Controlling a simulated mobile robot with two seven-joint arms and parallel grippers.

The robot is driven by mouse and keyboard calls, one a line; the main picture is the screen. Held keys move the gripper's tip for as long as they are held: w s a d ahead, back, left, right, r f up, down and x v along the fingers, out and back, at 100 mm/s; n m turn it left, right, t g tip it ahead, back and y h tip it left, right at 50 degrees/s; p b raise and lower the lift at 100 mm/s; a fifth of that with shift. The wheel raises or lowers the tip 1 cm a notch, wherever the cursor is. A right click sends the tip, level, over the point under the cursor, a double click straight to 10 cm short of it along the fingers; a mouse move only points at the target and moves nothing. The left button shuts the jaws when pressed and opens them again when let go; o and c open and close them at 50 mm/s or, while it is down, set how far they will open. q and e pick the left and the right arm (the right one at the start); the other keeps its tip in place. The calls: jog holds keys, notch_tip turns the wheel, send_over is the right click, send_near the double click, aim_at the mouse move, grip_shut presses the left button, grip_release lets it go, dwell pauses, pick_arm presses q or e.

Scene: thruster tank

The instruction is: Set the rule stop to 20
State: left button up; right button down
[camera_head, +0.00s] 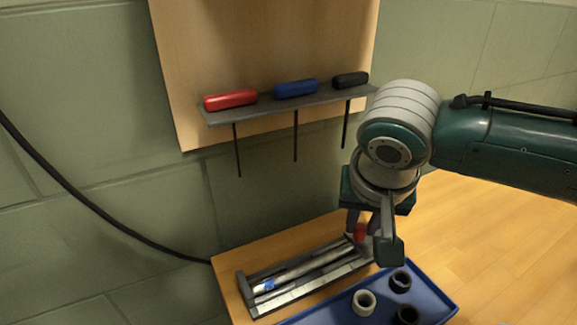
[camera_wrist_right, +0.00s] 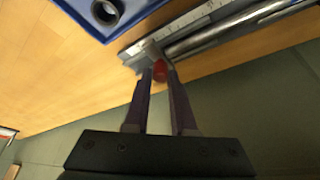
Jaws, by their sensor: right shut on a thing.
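The rule (camera_head: 308,275) is a grey frame with a silver rod and a pale scale, lying on the wooden table. It also shows in the right wrist view (camera_wrist_right: 205,32). The red stop (camera_head: 361,233) is near the right end of the rule in the head view. In the right wrist view the red stop (camera_wrist_right: 160,70) sits between the fingertips. My right gripper (camera_wrist_right: 159,74) is shut on the red stop. In the head view my right gripper (camera_head: 366,236) partly hides the stop and that end of the rule. The number at the stop cannot be read. My left gripper is not in view.
A blue tray (camera_head: 445,300) with several dark and grey rings stands right in front of the rule. A shelf (camera_head: 265,108) on the wall board holds red, blue and black-handled tools. A black cable (camera_head: 95,210) hangs at the left.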

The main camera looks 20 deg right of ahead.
aim_at(371, 244)
dwell(0.5)
jog(key=shift+d, duration=0.3)
jog(key=shift+d+r+p, duration=0.1)
jog(key=shift+d+p, duration=0.55)
jog(key=shift+d, duration=0.45)
jog(key=shift+w+d, duration=0.1)
jog(key=shift+d, duration=0.05)
jog(key=c, duration=0.7)
grip_release()
jog(key=shift+c, duration=0.2)
